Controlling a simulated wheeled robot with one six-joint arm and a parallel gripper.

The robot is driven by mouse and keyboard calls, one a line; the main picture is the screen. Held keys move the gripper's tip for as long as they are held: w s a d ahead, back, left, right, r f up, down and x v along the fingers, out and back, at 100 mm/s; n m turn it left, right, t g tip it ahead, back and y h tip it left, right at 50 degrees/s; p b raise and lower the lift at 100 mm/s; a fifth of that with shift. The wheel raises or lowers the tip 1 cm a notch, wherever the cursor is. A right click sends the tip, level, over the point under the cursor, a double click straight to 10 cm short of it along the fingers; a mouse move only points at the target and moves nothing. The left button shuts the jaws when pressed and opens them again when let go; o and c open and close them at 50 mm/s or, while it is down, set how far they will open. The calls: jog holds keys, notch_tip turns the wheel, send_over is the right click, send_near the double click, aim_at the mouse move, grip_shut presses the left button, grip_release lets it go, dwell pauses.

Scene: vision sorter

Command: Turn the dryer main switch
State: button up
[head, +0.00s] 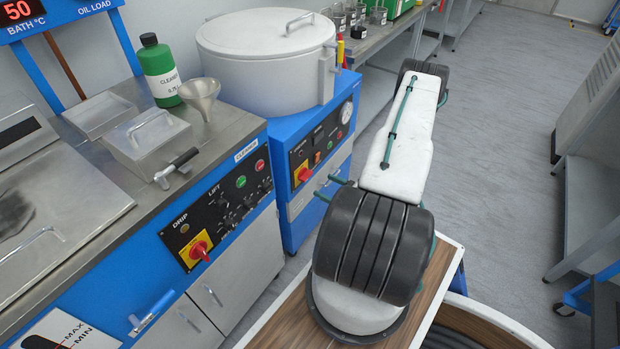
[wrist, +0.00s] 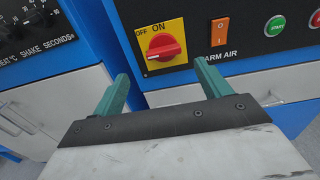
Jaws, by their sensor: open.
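The dryer main switch is a red rotary knob (wrist: 166,46) on a yellow plate, with OFF at its left and ON above it. Its grip bar lies roughly sideways in the wrist view; I cannot clearly tell its pointer. In the head view the knob (head: 303,173) is on the front panel of the blue dryer (head: 285,225) with the white lidded drum. My gripper (wrist: 164,84) is open and empty. Its two teal fingers point toward the panel, one either side of the knob in the picture, with the tips below it and apart from it. The gripper (head: 331,188) also shows in the head view, right of the panel.
An orange rocker switch (wrist: 220,32) and green START button (wrist: 274,24) sit right of the knob. The cleaner unit with its own red knob (head: 200,248) stands left of the dryer. A bottle (head: 160,70) and funnel (head: 200,95) stand on it. Grey floor lies open behind my arm.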

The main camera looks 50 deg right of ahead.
aim_at(309, 176)
jog(key=w, duration=0.7)
jog(key=shift+w+r, duration=0.15)
jog(key=shift+w, duration=0.25)
jog(key=c, duration=1)
jog(key=shift+a, duration=0.25)
jog(key=shift+d, duration=0.1)
